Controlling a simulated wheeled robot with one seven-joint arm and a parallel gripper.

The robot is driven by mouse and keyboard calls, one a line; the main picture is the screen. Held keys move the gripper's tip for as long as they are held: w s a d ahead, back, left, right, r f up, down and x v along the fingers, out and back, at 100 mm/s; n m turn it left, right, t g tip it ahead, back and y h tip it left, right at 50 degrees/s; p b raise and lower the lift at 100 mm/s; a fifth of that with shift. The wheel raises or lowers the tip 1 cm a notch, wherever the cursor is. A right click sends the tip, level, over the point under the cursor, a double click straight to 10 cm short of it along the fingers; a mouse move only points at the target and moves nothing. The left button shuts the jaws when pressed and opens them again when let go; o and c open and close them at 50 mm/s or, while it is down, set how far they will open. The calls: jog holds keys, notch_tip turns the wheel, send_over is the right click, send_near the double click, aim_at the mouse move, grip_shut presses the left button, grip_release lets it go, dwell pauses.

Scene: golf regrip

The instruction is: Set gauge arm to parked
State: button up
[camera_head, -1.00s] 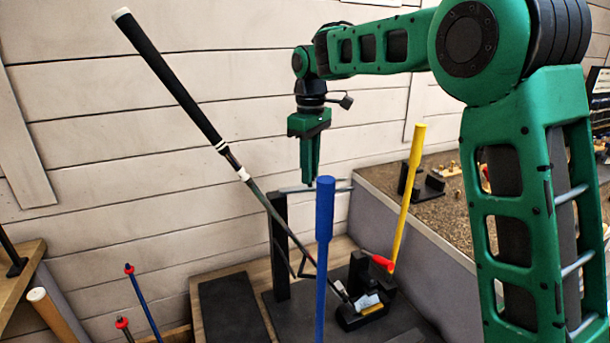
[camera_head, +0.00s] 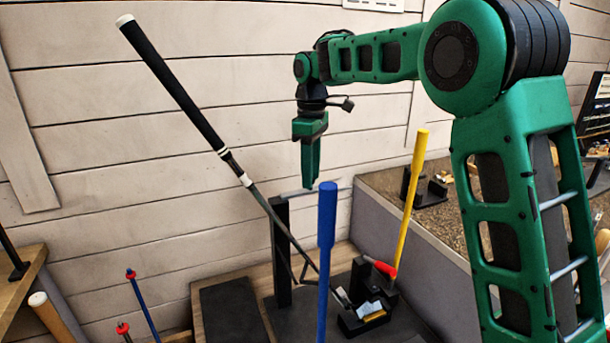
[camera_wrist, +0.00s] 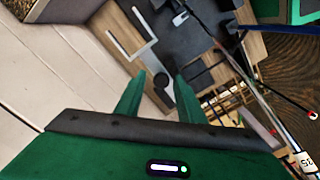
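A black upright post (camera_head: 281,250) stands on the bench base. A thin pale bar, which looks like the gauge arm (camera_head: 296,193), sits at its top and points right toward the blue rod. My gripper (camera_head: 311,186) hangs straight down, its fingertips close to the bar; I cannot tell whether they touch it. No held object is visible.
A blue rod (camera_head: 326,240) and a yellow rod (camera_head: 412,190) stand close by. A dark mat (camera_head: 232,310) lies left.

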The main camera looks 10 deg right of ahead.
jog(key=shift+a+r, duration=0.1)
notch_tip(320, 180, up, 10)
jog(key=shift+r, duration=0.25)
dwell(0.4)
jog(key=shift+w, duration=0.1)
jog(key=s+d+f+m, duration=0.4)
jog(key=s+d+m, duration=0.1)
jog(key=s+d, duration=0.45)
jog(key=s+d+f+m, duration=0.3)
jog(key=s+d+m, duration=0.2)
jog(key=s+d, duration=0.45)
jog(key=s+d+f+m, duration=0.4)
jog(key=s+f, duration=0.3)
jog(key=s, duration=0.4)
jog(key=s+d+f+m, duration=0.4)
jog(key=s+f, duration=0.3)
jog(key=s, duration=0.4)
jog(key=shift+s+d+f, duration=0.25)
jog(key=shift+s+d, duration=0.1)
jog(key=shift+d, duration=0.3)
